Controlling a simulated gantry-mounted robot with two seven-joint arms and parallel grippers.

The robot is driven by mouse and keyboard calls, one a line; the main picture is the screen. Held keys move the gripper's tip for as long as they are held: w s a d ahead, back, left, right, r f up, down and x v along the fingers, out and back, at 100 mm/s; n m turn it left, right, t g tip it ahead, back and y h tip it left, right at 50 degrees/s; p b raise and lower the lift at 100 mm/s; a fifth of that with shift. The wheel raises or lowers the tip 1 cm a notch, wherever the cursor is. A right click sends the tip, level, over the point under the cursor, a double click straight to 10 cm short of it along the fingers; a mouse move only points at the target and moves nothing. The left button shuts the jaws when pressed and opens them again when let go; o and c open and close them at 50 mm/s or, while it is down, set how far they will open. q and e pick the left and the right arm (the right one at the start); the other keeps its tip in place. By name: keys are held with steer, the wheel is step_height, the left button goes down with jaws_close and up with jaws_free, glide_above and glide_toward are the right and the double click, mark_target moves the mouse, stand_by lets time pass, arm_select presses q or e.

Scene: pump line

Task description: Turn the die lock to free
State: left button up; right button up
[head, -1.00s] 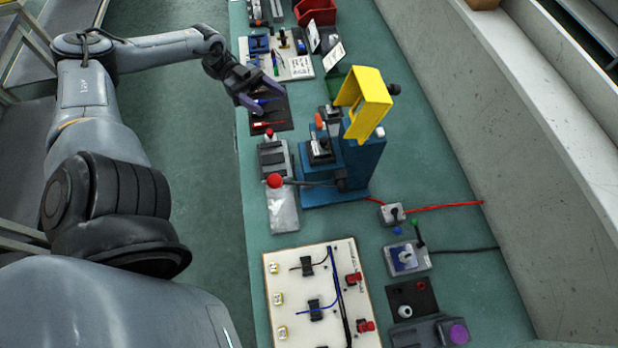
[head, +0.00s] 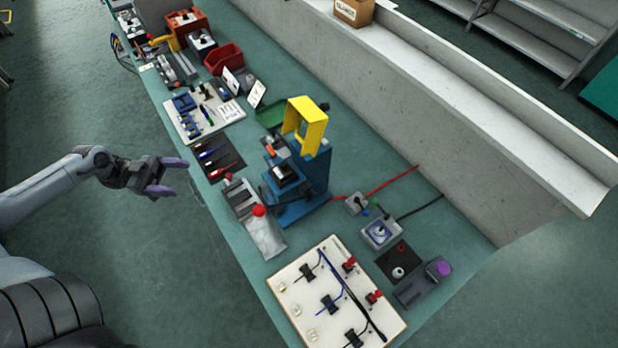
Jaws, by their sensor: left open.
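A blue bench press (head: 312,178) with a raised yellow guard (head: 306,122) stands on the green bench, right of centre. A dark die block (head: 285,174) sits at its front, with a small orange part (head: 269,150) just behind. I cannot tell which small part is the die lock or how it is turned. A red ball (head: 259,211) shows at the press's lower left. My left gripper (head: 172,177) is open and empty, left of the bench's edge over the floor and well apart from the press. My right gripper is not in view.
A dark mat (head: 228,172) with screwdrivers lies between my left gripper and the press. A white wiring board (head: 318,325) is at the front. A grey switch box (head: 381,234) stands to the right. A red bin (head: 223,58) is farther back. A low wall (head: 420,120) runs behind.

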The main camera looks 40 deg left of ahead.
arm_select(q)
steer(key=w+d+r+n+t+y+p, duration=0.1)
steer(key=w+d+t+y+p, duration=0.15)
steer(key=d+p, duration=1.15)
steer(key=w+d+r+n+y+p, duration=0.2)
steer(key=w+d+r+y, duration=0.3)
steer(key=d, duration=0.4)
steer(key=w+d+r+n+y+p, duration=0.2)
steer(key=w+d+r+n+y, duration=0.2)
steer(key=d, duration=0.5)
steer(key=shift+w+d+r+t+y+p, duration=0.4)
steer(key=shift+w+r+t+y, duration=0.1)
steer(key=shift+r+y, duration=0.1)
steer(key=shift+r, duration=0.1)
